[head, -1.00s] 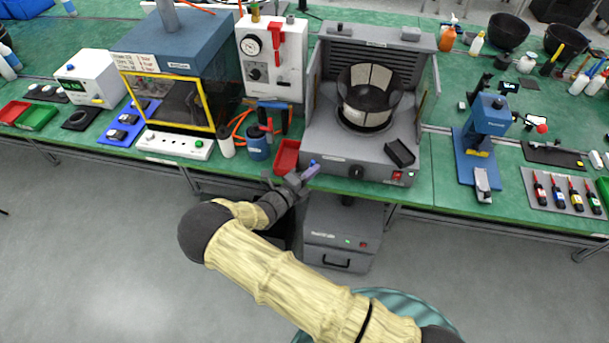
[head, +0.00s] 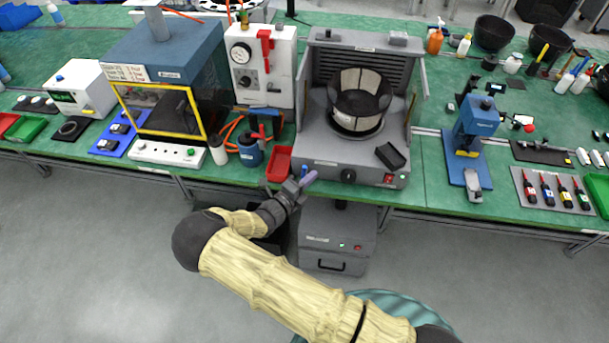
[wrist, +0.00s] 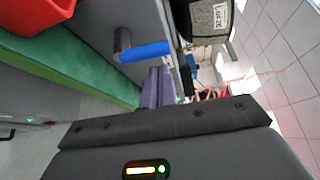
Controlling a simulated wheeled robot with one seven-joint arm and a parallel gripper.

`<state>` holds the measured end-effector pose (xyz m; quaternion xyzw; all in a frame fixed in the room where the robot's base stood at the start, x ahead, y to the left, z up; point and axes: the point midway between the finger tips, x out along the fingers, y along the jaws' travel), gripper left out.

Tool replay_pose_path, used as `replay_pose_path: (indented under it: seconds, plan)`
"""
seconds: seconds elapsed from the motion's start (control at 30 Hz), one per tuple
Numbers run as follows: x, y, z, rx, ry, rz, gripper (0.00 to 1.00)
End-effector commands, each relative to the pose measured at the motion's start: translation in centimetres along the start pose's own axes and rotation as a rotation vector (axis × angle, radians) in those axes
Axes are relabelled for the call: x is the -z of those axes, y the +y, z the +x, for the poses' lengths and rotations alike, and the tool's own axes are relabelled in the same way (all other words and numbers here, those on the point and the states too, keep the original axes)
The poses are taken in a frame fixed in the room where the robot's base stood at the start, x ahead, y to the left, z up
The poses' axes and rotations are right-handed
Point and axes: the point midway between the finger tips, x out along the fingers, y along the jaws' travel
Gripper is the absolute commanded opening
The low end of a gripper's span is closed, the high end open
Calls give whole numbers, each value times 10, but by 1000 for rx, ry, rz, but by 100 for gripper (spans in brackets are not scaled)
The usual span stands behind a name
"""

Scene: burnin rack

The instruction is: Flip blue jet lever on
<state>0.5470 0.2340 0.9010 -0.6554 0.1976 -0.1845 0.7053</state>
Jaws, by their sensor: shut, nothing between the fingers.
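The blue jet lever (wrist: 145,52) shows in the wrist view as a blue bar on a dark pivot at the side of the grey machine. It lies roughly sideways in that picture. My gripper's purple fingers (wrist: 158,85) are together and empty, with their tips close to the lever's free end. I cannot tell whether they touch it. In the head view my gripper (head: 308,180) is at the front left corner of the grey machine (head: 325,172).
A red tray (head: 277,163) sits just left of the machine on the green bench. A blue mug with tools (head: 250,153) stands further left. The machine's front has a black knob (head: 348,176) and a red switch (head: 388,178). A grey cabinet (head: 335,240) stands below.

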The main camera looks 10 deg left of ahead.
Motion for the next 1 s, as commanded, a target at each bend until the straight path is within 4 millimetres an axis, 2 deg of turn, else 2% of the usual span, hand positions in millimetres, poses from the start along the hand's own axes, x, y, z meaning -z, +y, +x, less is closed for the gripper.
replay_pose_path:
  seconds: [0.17, 0.23, 0.63, 0.8, 1.0]
  plan:
    - [24, -3, 9, 1, 2, -5, 0]
    - [21, 2, -5, -2, -1, 2, 0]
    - [22, 1, -73, -1, 4, 2, 0]
    - [22, 0, -88, 0, 4, 1, 0]
    - [22, -1, -90, 0, 4, 0, 0]
